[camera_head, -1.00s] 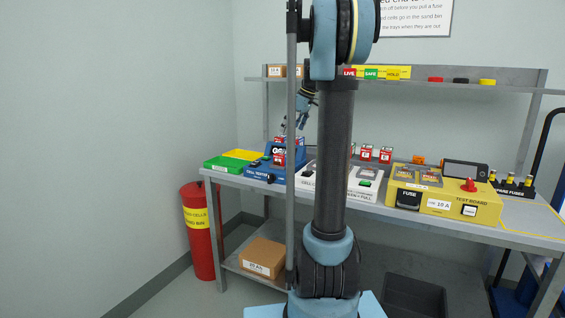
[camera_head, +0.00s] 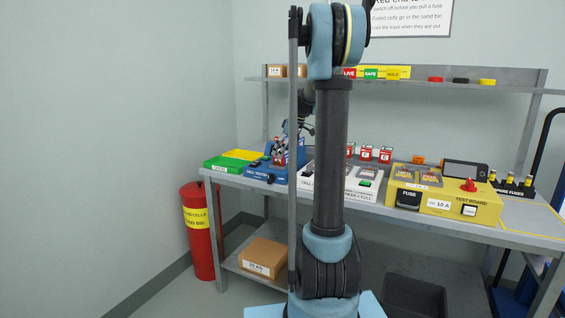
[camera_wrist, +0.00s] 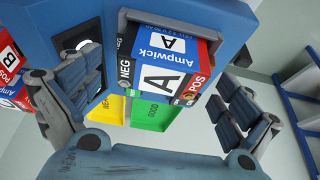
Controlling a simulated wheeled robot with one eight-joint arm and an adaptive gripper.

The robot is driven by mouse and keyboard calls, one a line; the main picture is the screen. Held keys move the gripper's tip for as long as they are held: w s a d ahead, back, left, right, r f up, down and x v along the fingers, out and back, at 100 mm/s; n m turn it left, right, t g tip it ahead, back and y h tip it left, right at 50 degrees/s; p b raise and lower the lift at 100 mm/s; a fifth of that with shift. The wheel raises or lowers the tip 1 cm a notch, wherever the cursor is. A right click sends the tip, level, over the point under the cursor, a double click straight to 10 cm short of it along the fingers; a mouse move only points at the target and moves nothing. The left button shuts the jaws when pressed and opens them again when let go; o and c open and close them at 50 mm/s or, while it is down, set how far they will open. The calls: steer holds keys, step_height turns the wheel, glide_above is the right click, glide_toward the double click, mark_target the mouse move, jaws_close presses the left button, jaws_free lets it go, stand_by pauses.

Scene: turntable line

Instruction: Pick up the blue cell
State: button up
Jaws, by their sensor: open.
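The blue cell (camera_wrist: 165,72), with a blue "Ampwick" band, a white face marked "A" and a red "POS" end, sits in a slot of the blue cell tester (camera_wrist: 221,18). In the wrist view my gripper (camera_wrist: 157,85) is open, with one finger left of the cell and one right of it. The fingers show gaps to the cell. In the head view my gripper (camera_head: 283,146) is over the cell tester (camera_head: 258,174), and I cannot make out the blue cell there.
A green tray (camera_head: 226,164) and a yellow tray (camera_head: 243,155) lie left of the tester. A white charger (camera_head: 309,179) is close on its right. A red sand bin (camera_head: 199,240) stands on the floor.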

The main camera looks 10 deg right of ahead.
steer(key=c, duration=1.7)
steer(key=shift+r, duration=0.1)
